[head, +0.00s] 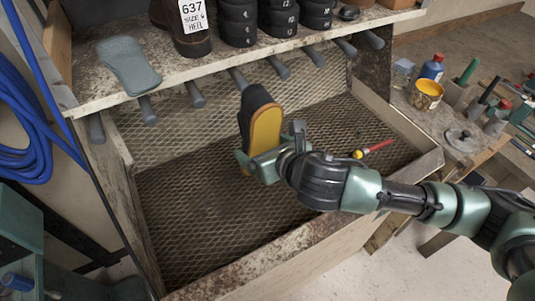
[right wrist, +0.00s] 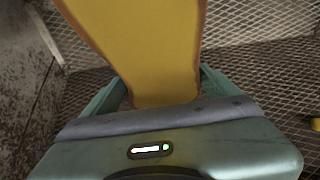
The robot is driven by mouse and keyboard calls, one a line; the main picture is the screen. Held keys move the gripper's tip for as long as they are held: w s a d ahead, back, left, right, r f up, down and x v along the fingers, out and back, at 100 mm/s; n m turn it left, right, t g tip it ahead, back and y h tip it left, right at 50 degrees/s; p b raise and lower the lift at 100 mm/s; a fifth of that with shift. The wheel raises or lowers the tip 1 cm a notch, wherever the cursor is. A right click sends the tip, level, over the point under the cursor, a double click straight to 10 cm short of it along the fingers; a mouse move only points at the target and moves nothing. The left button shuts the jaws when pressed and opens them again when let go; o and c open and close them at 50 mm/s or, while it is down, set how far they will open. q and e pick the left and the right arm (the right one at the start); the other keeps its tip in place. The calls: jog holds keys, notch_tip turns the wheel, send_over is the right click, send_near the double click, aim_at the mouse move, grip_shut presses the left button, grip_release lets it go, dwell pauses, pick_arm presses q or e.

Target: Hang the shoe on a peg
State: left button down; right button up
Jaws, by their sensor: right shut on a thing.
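The shoe (head: 264,130) has a dark upper and a yellow sole. My right gripper (head: 249,163) is shut on its lower end and holds it upright, toward the back of the mesh tray. In the right wrist view the yellow sole (right wrist: 155,50) fills the space between the fingers; the upper is hidden there. A row of several grey pegs sticks out below the shelf. The shoe's top is close beside one peg (head: 237,78); I cannot tell if they touch. Another peg (head: 278,67) is just right of it. No shoe hangs on the pegs. My left gripper is out of view.
The shelf (head: 170,75) above the pegs carries a grey sole (head: 128,64), a brown boot (head: 185,35) and dark stacked pieces. A red-handled tool (head: 376,146) lies in the mesh tray (head: 185,215). A side bench at right holds a yellow tin (head: 428,96) and bottles.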

aim_at(265, 137)
jog(key=shift+w+a+r+p, duration=0.1)
jog(key=shift+w+a+p, duration=0.1)
jog(key=shift+w+a, duration=0.55)
jog(key=shift+w+a+p, duration=0.15)
jog(key=shift+w+a, duration=0.3)
jog(key=shift+w, duration=0.6)
jog(key=shift+w+a+r+p, duration=0.1)
jog(key=shift+w+a+p, duration=0.1)
jog(key=shift+w+a, duration=0.55)
jog(key=shift+w+d, duration=0.1)
jog(key=shift+w, duration=0.05)
jog(key=shift+f, duration=0.1)
jog(key=o, duration=1.4)
jog(key=shift+f, duration=0.1)
jog(key=shift+o, duration=0.2)
jog(key=b+v, duration=0.1)
jog(key=v, duration=0.6)
jog(key=shift+s+d+r+b, duration=0.2)
jog(key=shift+s+r+b, duration=0.05)
jog(key=shift+b, duration=0.05)
jog(key=shift+f, duration=0.1)
